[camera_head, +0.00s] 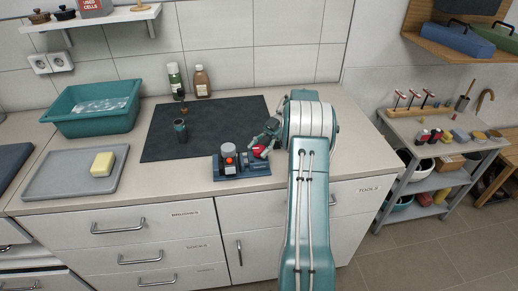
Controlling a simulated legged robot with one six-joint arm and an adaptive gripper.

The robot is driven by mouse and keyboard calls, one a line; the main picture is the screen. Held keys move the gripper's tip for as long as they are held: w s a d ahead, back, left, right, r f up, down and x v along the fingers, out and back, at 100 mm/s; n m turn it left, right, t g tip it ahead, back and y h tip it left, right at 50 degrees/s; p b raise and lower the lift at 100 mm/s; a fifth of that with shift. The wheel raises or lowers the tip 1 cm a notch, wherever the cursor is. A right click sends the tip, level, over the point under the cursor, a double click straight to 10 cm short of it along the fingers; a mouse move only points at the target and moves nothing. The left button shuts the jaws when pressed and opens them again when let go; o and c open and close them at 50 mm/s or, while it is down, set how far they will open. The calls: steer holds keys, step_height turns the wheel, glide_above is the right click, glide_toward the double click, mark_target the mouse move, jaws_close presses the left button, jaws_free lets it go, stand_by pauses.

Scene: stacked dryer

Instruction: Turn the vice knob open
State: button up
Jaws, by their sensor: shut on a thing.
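The vice (236,167) is a small dark blue device with a grey round part and a red-orange dot. It stands at the front edge of the counter, partly on the dark mat. Its red knob (259,151) is on its right side. My gripper (263,145) is shut on the red knob, coming from the right and slightly behind. My fingers are small in this view and partly hide the knob. How far the knob is turned cannot be told.
A dark cylinder (181,130) stands on the black mat (160,145). Two bottles (202,82) stand behind it. A teal tub (95,106) and a grey tray (62,180) with a yellow sponge (103,163) are on the left. A tool cart (445,145) stands at right.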

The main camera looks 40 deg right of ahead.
steer(key=o, duration=1.2)
steer(key=shift+w+f, duration=0.1)
steer(key=shift+c, duration=0.2)
steer(key=m+t, duration=0.2)
steer(key=shift+t, duration=0.3)
steer(key=m+t, duration=0.4)
steer(key=shift+h, duration=0.4)
steer(key=m+t+h, duration=0.4)
steer(key=m+t, duration=0.1)
steer(key=shift+m, duration=0.4)
steer(key=m+t+h, duration=0.1)
steer(key=m+h, duration=0.2)
steer(key=m+t+h, duration=0.2)
steer(key=h, duration=0.1)
steer(key=shift+a+m, duration=0.1)
steer(key=shift+m, duration=0.3)
steer(key=shift+m+h, duration=2.2)
steer(key=shift+h, duration=0.6)
steer(key=shift+m+h, duration=0.4)
steer(key=shift+h, duration=0.1)
